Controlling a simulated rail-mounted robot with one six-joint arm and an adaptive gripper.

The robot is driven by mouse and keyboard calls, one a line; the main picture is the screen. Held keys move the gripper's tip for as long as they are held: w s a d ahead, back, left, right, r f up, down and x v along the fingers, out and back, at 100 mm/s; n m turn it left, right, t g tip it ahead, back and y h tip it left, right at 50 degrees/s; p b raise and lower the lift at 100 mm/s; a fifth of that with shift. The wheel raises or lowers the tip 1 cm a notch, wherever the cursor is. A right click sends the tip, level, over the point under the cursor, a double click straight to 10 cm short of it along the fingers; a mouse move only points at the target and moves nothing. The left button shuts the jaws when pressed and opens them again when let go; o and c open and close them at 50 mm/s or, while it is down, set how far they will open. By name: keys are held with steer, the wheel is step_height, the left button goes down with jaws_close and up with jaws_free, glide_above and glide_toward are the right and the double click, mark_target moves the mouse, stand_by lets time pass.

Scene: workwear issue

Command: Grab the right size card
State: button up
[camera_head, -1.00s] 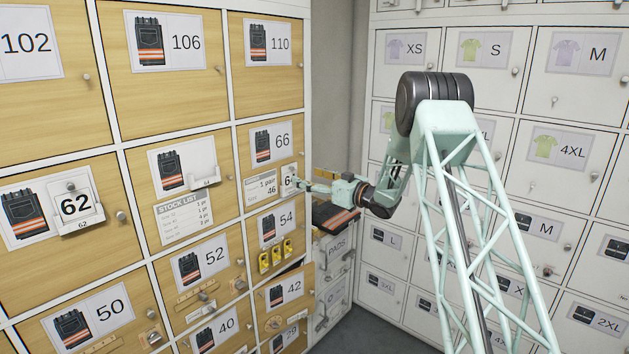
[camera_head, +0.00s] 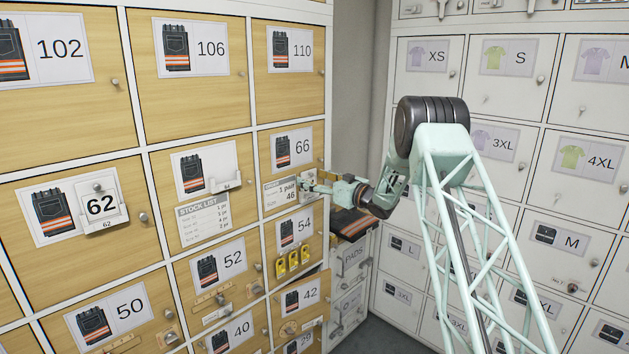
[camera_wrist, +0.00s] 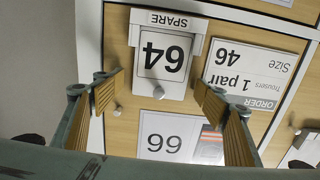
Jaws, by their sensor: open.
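A white card with a black 64 (camera_wrist: 163,55) sits in a white holder marked SPARE (camera_wrist: 177,20) on the 66 door. It appears upside down in the wrist view, with a small knob at its edge. Beside it is an order card (camera_wrist: 252,75) reading trousers, 1 pair, size 46. My gripper (camera_wrist: 158,90) is open, its two fingers on either side of the 64 card, holding nothing. In the head view my gripper (camera_head: 312,186) is at this door and partly hides the card. A 62 card (camera_head: 101,206) hangs on a door at the left.
The middle door has a stock list (camera_head: 203,220) and a pale holder (camera_head: 225,184) without a visible number. Door knobs stick out nearby. White lockers (camera_head: 500,110) stand at the right, and folded dark clothing (camera_head: 352,222) lies beneath my wrist.

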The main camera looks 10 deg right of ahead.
steer(key=c, duration=0.9)
steer(key=shift+c, duration=0.2)
steer(key=shift+r+p, duration=0.7)
steer(key=shift+r, duration=1.5)
steer(key=shift+s, duration=0.1)
steer(key=b, duration=0.2)
glide_toward(308, 166)
steer(key=shift+v, duration=1)
steer(key=shift+s+a+r, duration=0.1)
steer(key=shift+r, duration=0.05)
stand_by(0.4)
